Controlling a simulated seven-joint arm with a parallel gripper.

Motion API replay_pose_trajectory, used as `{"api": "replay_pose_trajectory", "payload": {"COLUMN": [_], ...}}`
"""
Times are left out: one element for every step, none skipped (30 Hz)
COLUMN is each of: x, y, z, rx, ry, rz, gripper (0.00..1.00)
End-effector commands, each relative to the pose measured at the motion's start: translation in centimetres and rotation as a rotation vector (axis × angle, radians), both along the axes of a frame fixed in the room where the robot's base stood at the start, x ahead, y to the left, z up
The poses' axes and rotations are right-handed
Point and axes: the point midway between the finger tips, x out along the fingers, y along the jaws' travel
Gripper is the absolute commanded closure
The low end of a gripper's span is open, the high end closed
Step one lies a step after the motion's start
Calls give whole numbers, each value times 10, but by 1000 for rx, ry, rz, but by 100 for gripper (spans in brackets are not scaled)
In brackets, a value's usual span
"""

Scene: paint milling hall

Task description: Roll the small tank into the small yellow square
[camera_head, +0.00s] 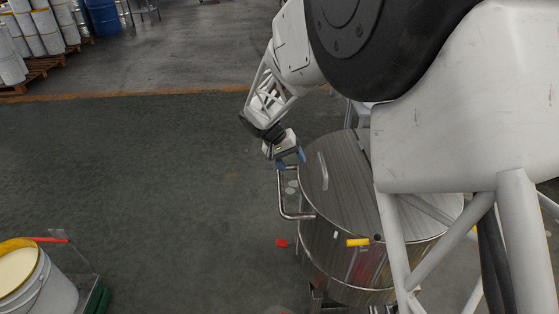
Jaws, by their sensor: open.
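A steel tank (345,215) with a flat lid stands upright at centre right, largely covered by my arm. A bent tubular handle (283,195) sticks out from its left side, and the lid has its own grip (322,171). My gripper (291,160) is open, with blue fingertips, at the top end of the tubular handle. I cannot tell whether the fingers touch or straddle the tube. The tank's wheels are not clearly visible. No small yellow square shows in this view.
The green floor (130,170) left of the tank is clear. A yellow-orange line (150,95) crosses it farther back. Drums on pallets (38,67) and a blue barrel (103,17) stand at the back left.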

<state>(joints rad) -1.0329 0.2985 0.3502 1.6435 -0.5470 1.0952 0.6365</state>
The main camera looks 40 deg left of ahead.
Motion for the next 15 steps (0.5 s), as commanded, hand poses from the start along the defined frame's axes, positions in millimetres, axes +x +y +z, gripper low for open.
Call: {"api": "replay_pose_trajectory", "payload": {"x": [-10,-15,-21,-26,-30,-35,-38,-40,-43,-45,-47,-48,-49,-50,-50], "y": [19,28,39,46,53,61,66,70,75,78,80,82,83,84,84], "z": [-12,-18,-24,-30,-34,-39,-43,-46,-49,-51,-52,-53,-54,-54,-55], "rx": [-11,-16,-21,-24,-28,-32,-34,-37,-39,-39,-40,-41,-41,-41,-41], "ry": [-6,-11,-17,-21,-24,-29,-33,-35,-38,-41,-42,-44,-44,-45,-45], "rz": [21,30,40,47,53,62,67,72,76,79,80,83,84,85,85], "gripper": [36,36,36,36,36,36,36,36,36,36,36,36,36,36,36]}}
